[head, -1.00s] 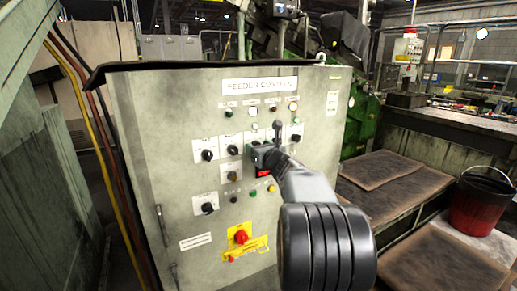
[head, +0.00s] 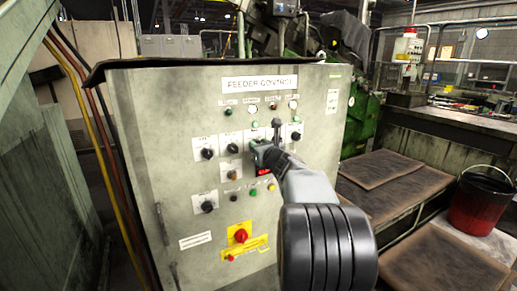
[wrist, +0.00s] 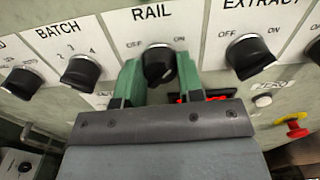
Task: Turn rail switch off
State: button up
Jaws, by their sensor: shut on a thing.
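The rail switch (wrist: 158,60) is a black rotary knob under the RAIL label in the wrist view, with OFF printed at its left and ON at its right. My gripper (wrist: 157,72) has its two green fingers on either side of this knob and is shut on it. The lower part of the knob is partly hidden between the fingers, and I cannot tell clearly which way its pointer faces. In the head view, my gripper (head: 262,153) is at the middle of the grey feeder control panel (head: 140,150) and hides the knob.
The batch knob (wrist: 82,70) is to the left of the rail switch and the extract knob (wrist: 250,57) to the right. A red lit display (wrist: 205,96) is partly hidden behind my gripper. A red emergency knob (head: 241,236) is lower on the panel.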

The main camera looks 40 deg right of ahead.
jog(key=shift+n+b, duration=8.4)
jog(key=shift+n, duration=0.2)
jog(key=o, duration=0.9)
jog(key=shift+s, duration=0.1)
jog(key=s, duration=0.4)
jog(key=s+a+b, duration=0.1)
jog(key=s, duration=0.4)
jog(key=s+a, duration=0.1)
jog(key=s, duration=0.3)
jog(key=shift+s, duration=0.25)
